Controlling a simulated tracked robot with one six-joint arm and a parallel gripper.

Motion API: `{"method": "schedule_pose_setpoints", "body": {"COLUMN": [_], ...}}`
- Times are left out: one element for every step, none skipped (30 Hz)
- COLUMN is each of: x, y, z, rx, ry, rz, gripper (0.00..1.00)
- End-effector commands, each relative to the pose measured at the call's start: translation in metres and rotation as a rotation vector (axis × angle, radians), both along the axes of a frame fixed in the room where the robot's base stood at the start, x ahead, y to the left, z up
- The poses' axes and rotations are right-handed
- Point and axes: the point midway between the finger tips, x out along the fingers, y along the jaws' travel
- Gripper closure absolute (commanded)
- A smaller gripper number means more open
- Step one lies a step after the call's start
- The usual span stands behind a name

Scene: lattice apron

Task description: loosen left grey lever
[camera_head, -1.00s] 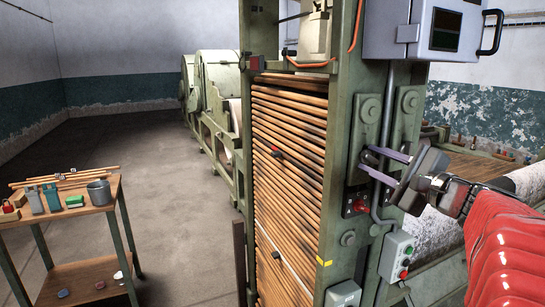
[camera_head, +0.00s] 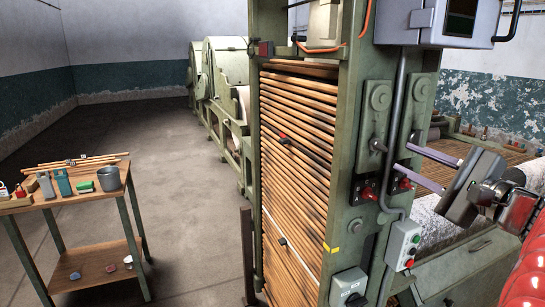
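Two grey-green lever plates are mounted side by side on the machine's post. The left plate (camera_head: 377,100) has a round boss at its top and a short dark-grey stub near its lower end, which looks like the left grey lever (camera_head: 377,146). The right plate (camera_head: 416,100) is beside it, its lower end close to my gripper's fingers. My gripper (camera_head: 402,157) comes in from the right, with its two long fingers apart and nothing seen between them. Its fingertips are right of the left lever, with a visible gap in the picture. Depth between them is hard to judge.
Red fittings (camera_head: 368,190) sit below the plates. A grey conduit (camera_head: 393,130) runs down between the plates to a push-button box (camera_head: 403,245). A control cabinet (camera_head: 440,22) overhangs above. A stack of wooden slats (camera_head: 295,170) fills the frame. A workbench (camera_head: 90,195) stands left.

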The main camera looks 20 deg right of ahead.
Motion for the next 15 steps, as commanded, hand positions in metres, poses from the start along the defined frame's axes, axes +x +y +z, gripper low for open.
{"method": "schedule_pose_setpoints", "body": {"x": [-0.007,-0.010,-0.015,-0.018,-0.021,-0.026,-0.029,-0.033,-0.037,-0.040,-0.043,-0.046,-0.048,-0.050,-0.052], "y": [-0.001,-0.001,-0.001,-0.001,-0.001,-0.002,-0.002,-0.002,-0.002,-0.002,-0.002,-0.002,-0.002,-0.002,-0.002], "z": [0.000,0.000,0.000,-0.001,-0.001,-0.001,-0.001,-0.001,-0.001,-0.001,-0.001,-0.001,-0.001,-0.001,-0.001], "rx": [0.000,0.000,0.000,0.000,0.000,0.001,0.001,0.001,0.001,0.001,0.001,0.001,0.001,0.000,0.000], "ry": [0.000,0.000,0.001,0.001,0.001,0.001,0.001,0.001,0.001,0.001,0.001,0.001,0.001,0.001,0.001], "rz": [-0.004,-0.004,-0.004,-0.004,-0.003,-0.003,-0.004,-0.003,-0.003,-0.003,-0.003,-0.002,-0.002,-0.002,-0.002], "gripper": [0.71,0.71,0.71,0.71,0.71,0.71,0.71,0.71,0.71,0.71,0.71,0.71,0.71,0.71,0.71]}}
